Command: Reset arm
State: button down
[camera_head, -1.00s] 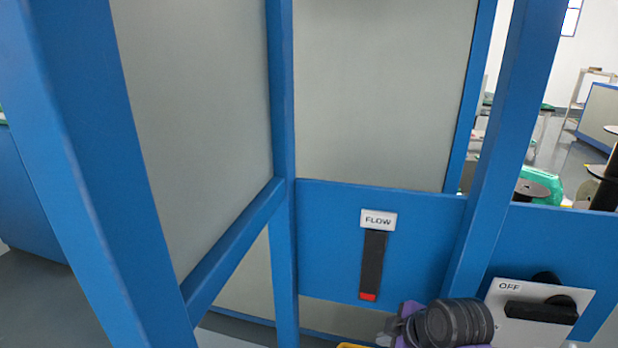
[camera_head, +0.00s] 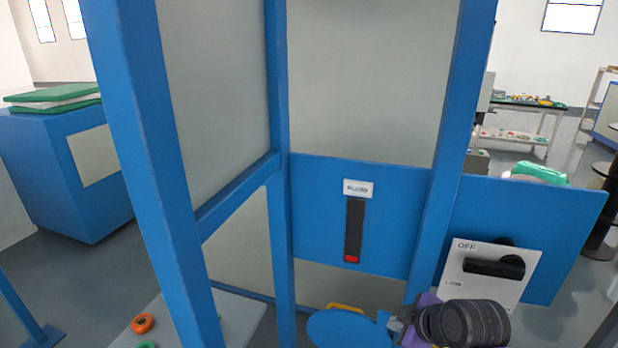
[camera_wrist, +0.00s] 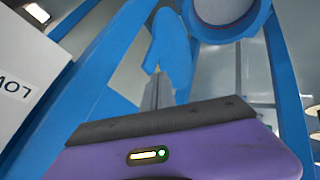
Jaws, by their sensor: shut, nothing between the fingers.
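My gripper (camera_head: 390,322) is at the bottom of the head view, right of centre, below the blue panels and partly cut off. Its purple body shows there beside a dark ribbed wrist. It is shut and empty, apart from the switch plate (camera_head: 482,292). In the wrist view the purple body fills the bottom. A thin grey piece and a blue shape stand beyond it; the fingertips are hard to make out. The switch plate has a black handle and reads OFF and LOW. A FLOW gauge (camera_head: 354,230) is a black strip with a red bottom end.
A blue post (camera_head: 150,160) stands close on the left and another (camera_head: 440,200) right of the gauge. A rounded blue part (camera_head: 345,330) lies left of my gripper. A blue cabinet (camera_head: 40,180) stands at left, a bench (camera_head: 525,103) at far right. Some grey floor is open.

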jog(key=w+d+r+m+t, duration=0.1)
jog(key=w+r+m+t, duration=0.2)
jog(key=r, duration=0.2)
jog(key=s+r+m+t+h, duration=0.1)
jog(key=s+m+t, duration=0.3)
jog(key=s, duration=4.3)
jog(key=m+h, duration=0.1)
jog(key=m, duration=0.4)
jog(key=shift+s+a+t, duration=0.25)
jog(key=shift+s+t, duration=0.05)
jog(key=shift+s, duration=0.05)
